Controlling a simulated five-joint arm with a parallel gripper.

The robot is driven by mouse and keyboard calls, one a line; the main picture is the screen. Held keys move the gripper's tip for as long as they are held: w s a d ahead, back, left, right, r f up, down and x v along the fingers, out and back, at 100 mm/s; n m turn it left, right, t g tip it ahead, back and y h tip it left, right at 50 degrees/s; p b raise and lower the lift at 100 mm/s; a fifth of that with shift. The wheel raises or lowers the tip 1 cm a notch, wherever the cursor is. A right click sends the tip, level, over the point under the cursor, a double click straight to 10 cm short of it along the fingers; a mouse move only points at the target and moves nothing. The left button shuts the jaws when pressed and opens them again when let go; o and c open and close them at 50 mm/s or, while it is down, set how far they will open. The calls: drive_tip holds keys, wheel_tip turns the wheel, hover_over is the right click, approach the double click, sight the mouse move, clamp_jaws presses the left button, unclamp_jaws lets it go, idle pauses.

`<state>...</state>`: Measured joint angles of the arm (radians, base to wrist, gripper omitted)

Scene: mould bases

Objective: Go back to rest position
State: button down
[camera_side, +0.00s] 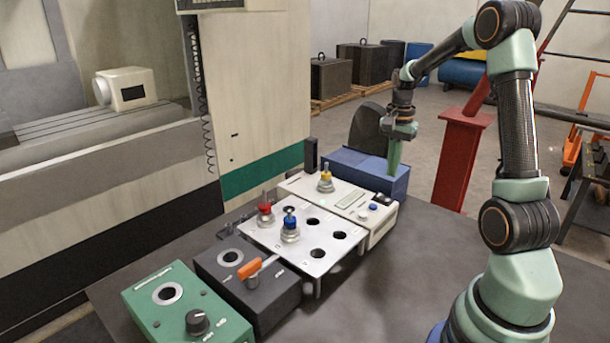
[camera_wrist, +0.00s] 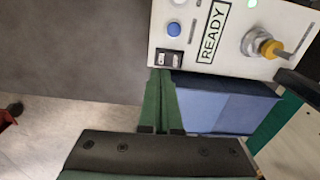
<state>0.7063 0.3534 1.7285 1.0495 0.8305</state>
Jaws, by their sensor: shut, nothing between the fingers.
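My gripper (camera_side: 394,165) hangs at the end of my raised arm, with its green fingers pointing down over the blue box (camera_side: 360,172) at the back of the table. In the wrist view my gripper (camera_wrist: 163,78) shows its two green fingers together, with nothing between them. The fingertips appear close to the edge of the white box (camera_wrist: 232,30) with a READY label in that view. I cannot tell how high they are above the blue box.
A yellow-topped holder (camera_side: 326,182) stands in the white box. Red (camera_side: 265,212) and blue (camera_side: 290,228) ones stand in the silver plate (camera_side: 262,238) with open holes. A dark box (camera_side: 225,275) with an orange lever and a green box (camera_side: 170,312) are in front. Table at right is clear.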

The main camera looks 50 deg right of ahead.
drive_tip(key=s+a+r+n+t, duration=0.1)
drive_tip(key=a+r+n, duration=0.2)
drive_tip(key=a+n, duration=0.3)
drive_tip(key=s+a+r+n+t, duration=0.1)
drive_tip(key=a+n, duration=0.4)
drive_tip(key=a, duration=0.7)
drive_tip(key=s+a+r+n+t, duration=0.2)
drive_tip(key=a+r+n, duration=0.3)
drive_tip(key=a, duration=0.5)
drive_tip(key=shift+r+n+t, duration=0.15)
drive_tip(key=shift+n+t, duration=0.55)
drive_tip(key=shift+n, duration=0.1)
